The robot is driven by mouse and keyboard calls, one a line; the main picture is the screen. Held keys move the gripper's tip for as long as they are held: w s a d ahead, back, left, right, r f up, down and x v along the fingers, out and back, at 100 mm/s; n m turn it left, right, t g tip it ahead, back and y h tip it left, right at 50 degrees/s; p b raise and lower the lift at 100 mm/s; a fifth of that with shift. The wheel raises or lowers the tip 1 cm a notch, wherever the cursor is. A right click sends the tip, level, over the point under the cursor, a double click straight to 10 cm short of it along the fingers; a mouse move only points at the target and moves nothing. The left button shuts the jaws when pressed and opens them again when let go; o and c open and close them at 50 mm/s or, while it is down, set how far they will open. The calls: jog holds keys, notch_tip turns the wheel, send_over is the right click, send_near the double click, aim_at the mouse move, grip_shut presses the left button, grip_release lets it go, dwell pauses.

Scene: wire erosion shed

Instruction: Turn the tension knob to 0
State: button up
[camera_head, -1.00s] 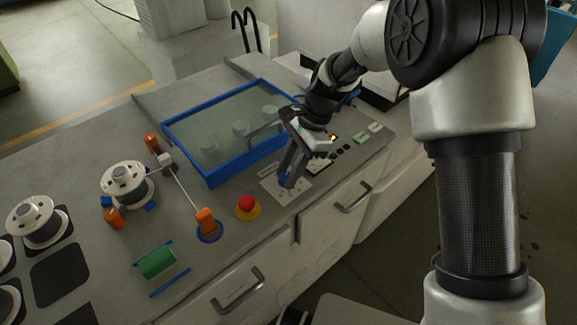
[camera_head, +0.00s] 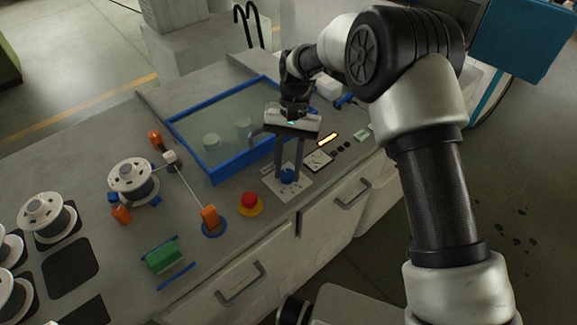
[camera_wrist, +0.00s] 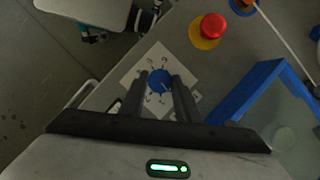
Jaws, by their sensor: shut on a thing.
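The tension knob (camera_head: 289,176) is small, round and blue. It sits on a white dial card with markings (camera_head: 300,191) on the bench top. My gripper (camera_head: 287,180) points down over the card with one finger on each side of the knob, shut on it. In the wrist view the blue knob (camera_wrist: 160,83) lies between the two dark fingertips of my gripper (camera_wrist: 160,79). Numerals ring the knob on the card there, but they are too small to read surely. I cannot tell which numeral the knob points to.
A red mushroom button on a yellow base (camera_head: 250,203) stands left of the card. A blue-framed clear tank (camera_head: 215,180) lies behind it. Drawer handles (camera_head: 352,194) line the front.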

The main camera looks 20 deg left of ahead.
jog(key=shift+n+h, duration=0.4)
jog(key=shift+n, duration=0.4)
jog(key=o, duration=1)
jog(key=shift+o, duration=0.2)
jog(key=p+v, duration=0.1)
jog(key=v, duration=1.6)
jog(key=shift+r, duration=0.25)
jog(key=shift+a, duration=0.1)
